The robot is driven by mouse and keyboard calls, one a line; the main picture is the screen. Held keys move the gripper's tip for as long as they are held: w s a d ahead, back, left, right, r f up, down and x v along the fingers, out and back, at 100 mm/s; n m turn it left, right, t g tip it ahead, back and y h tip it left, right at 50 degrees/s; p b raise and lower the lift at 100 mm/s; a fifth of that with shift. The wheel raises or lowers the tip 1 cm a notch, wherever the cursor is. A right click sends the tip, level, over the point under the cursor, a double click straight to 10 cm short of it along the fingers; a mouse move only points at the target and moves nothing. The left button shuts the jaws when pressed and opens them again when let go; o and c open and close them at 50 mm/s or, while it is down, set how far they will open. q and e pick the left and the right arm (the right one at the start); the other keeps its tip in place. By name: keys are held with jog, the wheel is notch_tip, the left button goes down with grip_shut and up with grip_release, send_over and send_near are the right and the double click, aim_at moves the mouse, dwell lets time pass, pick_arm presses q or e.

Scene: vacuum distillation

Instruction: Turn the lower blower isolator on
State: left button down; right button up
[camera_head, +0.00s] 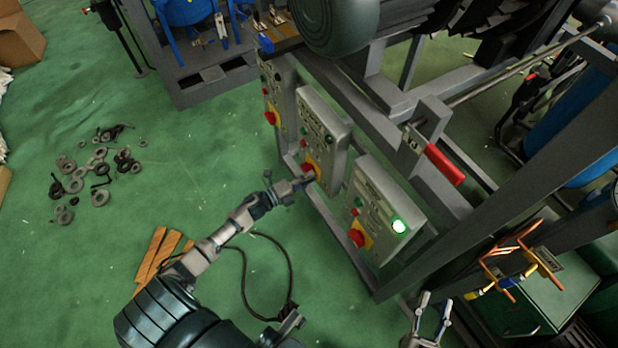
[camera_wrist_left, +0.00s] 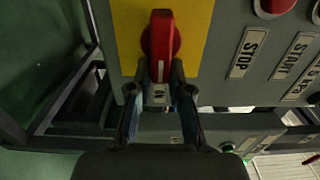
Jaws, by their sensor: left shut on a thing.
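Three grey control boxes stand in a row on the frame, each with a red rotary isolator handle. My left gripper (camera_head: 304,181) is at the middle box (camera_head: 322,133), by its isolator (camera_head: 309,168). In the left wrist view, the red isolator handle (camera_wrist_left: 161,38) points straight up the picture on a yellow plate (camera_wrist_left: 196,26). My left gripper's fingers (camera_wrist_left: 160,88) are shut on the handle's near end. The nearest box (camera_head: 378,203) has a red isolator (camera_head: 356,237) and a lit green lamp (camera_head: 399,226). My right gripper (camera_head: 436,302) is open and empty, low in the head view.
The farthest box (camera_head: 273,92) stands beyond the middle one. Frame bars and a red-handled lever (camera_head: 444,165) lie to the right. Black and grey rings (camera_head: 98,165), wooden strips (camera_head: 152,252) and a dark cable (camera_head: 290,275) lie on the green floor.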

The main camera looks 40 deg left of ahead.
pick_arm(q)
jog(key=shift+s+f, duration=0.2)
jog(key=shift+f, duration=0.3)
jog(key=c, duration=1.1)
grip_release()
jog(key=shift+w+r, duration=0.1)
jog(key=shift+r, duration=0.05)
jog(key=shift+a, duration=0.1)
jog(key=v, duration=1.2)
